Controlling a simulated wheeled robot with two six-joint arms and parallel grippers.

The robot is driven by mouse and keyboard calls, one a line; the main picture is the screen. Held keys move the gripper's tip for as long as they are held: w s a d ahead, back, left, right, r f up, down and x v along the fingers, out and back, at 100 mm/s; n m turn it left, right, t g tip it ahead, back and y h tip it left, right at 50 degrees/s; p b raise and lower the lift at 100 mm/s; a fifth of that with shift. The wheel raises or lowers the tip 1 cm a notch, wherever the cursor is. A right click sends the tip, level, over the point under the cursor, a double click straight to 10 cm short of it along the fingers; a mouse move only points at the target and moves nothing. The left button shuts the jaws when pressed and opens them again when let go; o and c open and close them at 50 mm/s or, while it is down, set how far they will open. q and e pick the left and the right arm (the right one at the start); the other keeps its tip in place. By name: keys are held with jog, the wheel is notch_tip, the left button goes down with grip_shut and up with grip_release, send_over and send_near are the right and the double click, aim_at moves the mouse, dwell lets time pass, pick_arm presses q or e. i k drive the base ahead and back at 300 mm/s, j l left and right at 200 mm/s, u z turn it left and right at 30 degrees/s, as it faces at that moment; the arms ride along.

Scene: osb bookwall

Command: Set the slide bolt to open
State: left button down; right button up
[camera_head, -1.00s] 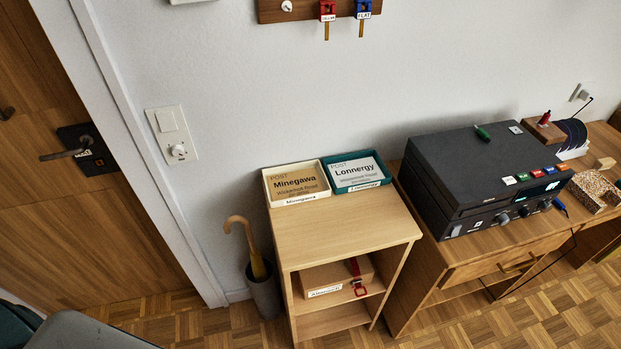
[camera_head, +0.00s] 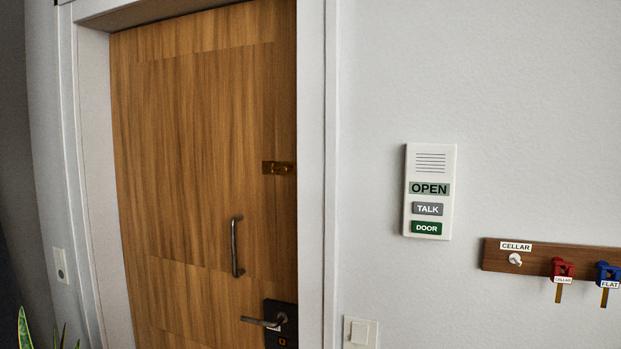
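A lever handle on a dark plate (camera_head: 281,322) is lower down. The door sits closed in its white frame (camera_head: 312,170). Neither of my grippers is in view.
An intercom panel (camera_head: 430,191) reading OPEN, with TALK and DOOR buttons, is on the wall right of the door. A key rack (camera_head: 540,261) with a red and a blue key hangs further right. Light switches (camera_head: 361,332) are below. Plant leaves (camera_head: 27,325) show at bottom left.

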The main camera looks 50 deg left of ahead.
aim_at(285, 169)
jog(key=u, duration=1.75)
